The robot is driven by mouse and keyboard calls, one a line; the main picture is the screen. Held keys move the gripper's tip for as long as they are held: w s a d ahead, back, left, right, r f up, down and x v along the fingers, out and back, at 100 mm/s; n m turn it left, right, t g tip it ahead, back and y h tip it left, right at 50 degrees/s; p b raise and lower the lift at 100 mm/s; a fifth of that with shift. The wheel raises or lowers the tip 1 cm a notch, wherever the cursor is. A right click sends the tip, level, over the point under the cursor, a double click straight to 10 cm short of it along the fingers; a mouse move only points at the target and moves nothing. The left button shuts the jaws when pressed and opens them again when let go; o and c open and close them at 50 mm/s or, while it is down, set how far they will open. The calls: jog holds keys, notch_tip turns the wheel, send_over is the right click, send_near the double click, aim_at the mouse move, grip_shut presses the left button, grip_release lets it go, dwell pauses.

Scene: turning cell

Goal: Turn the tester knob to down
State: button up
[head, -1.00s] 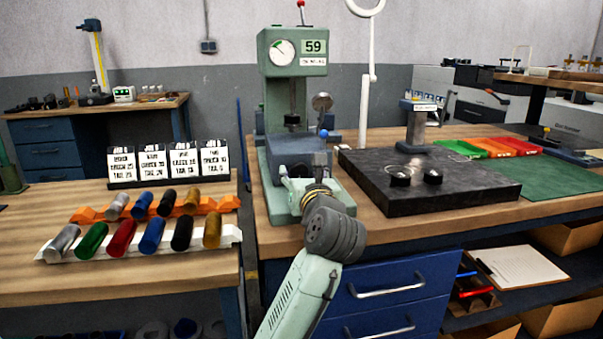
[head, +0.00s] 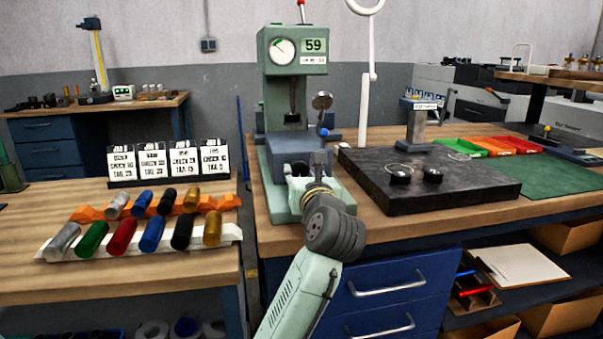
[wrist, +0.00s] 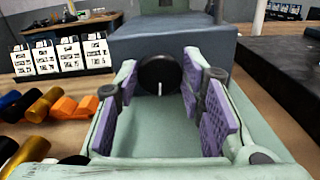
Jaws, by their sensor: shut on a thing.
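The tester is a green press-like machine (head: 268,130) with a dial and a display reading 59, standing at the left of the right-hand bench. Its knob (wrist: 159,72) is round and black on the low front face, with a white mark pointing down in the wrist view. My gripper (wrist: 160,98) has its purple-padded fingers on either side of the knob and is shut on it.
A dark stone plate (head: 455,195) with black pieces lies right of the tester. Coloured cylinders in an orange and a white rack (head: 70,255) and several job cards (head: 168,160) are on the left bench.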

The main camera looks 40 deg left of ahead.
jog(key=shift+n, duration=0.3)
jog(key=n, duration=0.9)
jog(key=n+p, duration=0.1)
jog(key=n, duration=0.2)
jog(key=shift+s+a+f+n, duration=0.1)
jog(key=shift+s+n, duration=0.05)
jog(key=shift+n, duration=0.15)
jog(key=n+p, duration=0.1)
jog(key=n, duration=0.5)
jog(key=shift+f, duration=0.1)
jog(key=n+p, duration=0.1)
jog(key=n, duration=0.5)
jog(key=shift+f+n+p, duration=0.15)
jog(key=shift+n+p, duration=0.25)
jog(key=o, duration=1.1)
